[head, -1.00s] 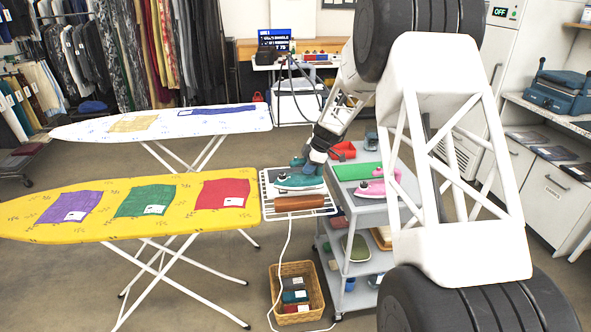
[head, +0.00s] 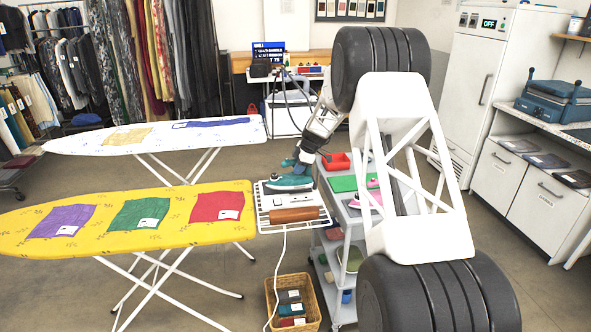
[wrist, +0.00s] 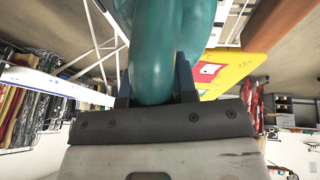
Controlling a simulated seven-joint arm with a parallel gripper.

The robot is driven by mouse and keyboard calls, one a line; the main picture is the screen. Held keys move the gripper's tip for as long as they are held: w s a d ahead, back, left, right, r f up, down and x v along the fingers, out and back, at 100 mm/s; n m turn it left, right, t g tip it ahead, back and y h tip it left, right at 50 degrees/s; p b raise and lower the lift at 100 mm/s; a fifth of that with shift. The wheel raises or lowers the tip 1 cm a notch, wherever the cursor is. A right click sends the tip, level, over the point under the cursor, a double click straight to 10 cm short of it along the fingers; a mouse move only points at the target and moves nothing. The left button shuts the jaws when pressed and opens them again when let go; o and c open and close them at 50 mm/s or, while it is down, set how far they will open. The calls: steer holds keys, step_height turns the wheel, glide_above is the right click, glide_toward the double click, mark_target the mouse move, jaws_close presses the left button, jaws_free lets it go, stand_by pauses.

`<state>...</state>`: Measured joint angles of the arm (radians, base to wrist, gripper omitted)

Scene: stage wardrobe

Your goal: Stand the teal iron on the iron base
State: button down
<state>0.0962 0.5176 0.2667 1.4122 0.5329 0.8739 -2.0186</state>
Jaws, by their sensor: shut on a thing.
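The teal iron (head: 290,183) is at the back of the white rack (head: 262,212) at the right end of the yellow ironing board. Its sole looks roughly level; I cannot tell whether it touches the rack. My gripper (head: 303,166) is shut on the iron's handle from above. In the wrist view the teal handle (wrist: 160,60) fills the space between the two dark fingers of my gripper (wrist: 156,85). A pale plate with dark marks shows on the rack below the iron; I cannot tell whether it is the iron base.
A brown roll (head: 295,215) lies on the rack's front. The yellow board (head: 100,237) carries purple, green and red cloths. Right of the rack, a grey cart holds a red tray (head: 336,161), a green mat (head: 343,184) and a pink iron (head: 368,200). A basket (head: 268,300) stands below.

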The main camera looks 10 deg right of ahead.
steer(key=shift+w+d+f, duration=0.1)
steer(key=shift+w, duration=1.4)
steer(key=shift+w+f, duration=0.1)
steer(key=shift+w, duration=1.35)
steer(key=shift+f, duration=0.1)
steer(key=shift+f, duration=1.65)
steer(key=shift+f, duration=0.1)
steer(key=c, duration=0.9)
jaws_free()
steer(key=shift+f, duration=0.1)
steer(key=v, duration=1.2)
